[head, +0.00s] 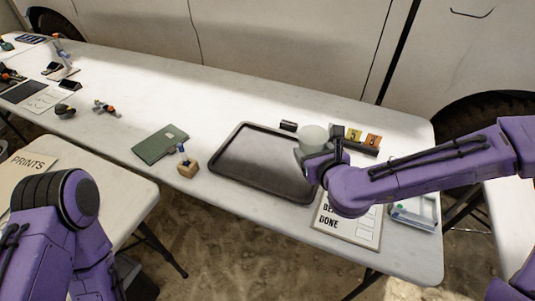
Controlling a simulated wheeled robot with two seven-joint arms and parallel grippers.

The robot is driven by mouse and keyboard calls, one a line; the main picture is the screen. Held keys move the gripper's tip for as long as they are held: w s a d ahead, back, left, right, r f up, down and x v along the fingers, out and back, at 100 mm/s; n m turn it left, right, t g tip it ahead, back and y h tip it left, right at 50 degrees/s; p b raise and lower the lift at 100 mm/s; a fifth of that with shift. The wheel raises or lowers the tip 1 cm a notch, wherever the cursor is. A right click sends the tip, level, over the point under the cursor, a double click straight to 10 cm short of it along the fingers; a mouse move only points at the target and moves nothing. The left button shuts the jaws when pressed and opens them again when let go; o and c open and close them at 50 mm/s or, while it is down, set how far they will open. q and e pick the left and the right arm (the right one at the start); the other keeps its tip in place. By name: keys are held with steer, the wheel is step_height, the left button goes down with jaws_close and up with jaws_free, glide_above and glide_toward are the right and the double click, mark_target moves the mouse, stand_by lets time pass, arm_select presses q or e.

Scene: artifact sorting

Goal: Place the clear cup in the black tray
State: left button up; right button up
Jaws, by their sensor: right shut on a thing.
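The clear cup (313,134) is a pale, translucent cup near the far right corner of the black tray. My right gripper (312,155) is shut on the cup from the right and front and hides its lower part. I cannot tell whether the cup touches the tray. The black tray (222,159) is a shallow, rimmed rectangle lying flat on the white table, and it looks empty. My left arm shows at the lower left, but its gripper is out of view.
A green folder (155,145) and a small wooden block (187,168) lie left of the tray. Numbered yellow and orange markers (363,138) stand behind the right gripper. A printed board (350,225) lies in front of my right arm. The table left of the folder is partly clear.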

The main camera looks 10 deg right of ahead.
step_height(320, 180, down, 5)
steer(key=s+d+b, duration=0.1)
steer(key=s+b, duration=0.1)
steer(key=b, duration=0.4)
steer(key=shift+s+d+f+y+b, duration=0.15)
steer(key=shift+s+d+y+b, duration=0.15)
steer(key=shift+d+b, duration=0.1)
steer(key=x, duration=1.2)
steer(key=shift+s+a+p, duration=0.1)
steer(key=shift+a+p, duration=0.2)
steer(key=shift+p, duration=0.05)
glide_above(293, 168)
step_height(293, 168, down, 6)
steer(key=shift+r, duration=0.15)
arm_select(q)
step_height(293, 168, down, 9)
steer(key=s, duration=0.2)
steer(key=shift+f, duration=0.15)
arm_select(e)
steer(key=shift+f, duration=1.4)
arm_select(q)
steer(key=shift+b, duration=0.3)
arm_select(e)
steer(key=shift+f, duration=0.15)
steer(key=o, duration=1)
arm_select(q)
steer(key=shift+f, duration=0.2)
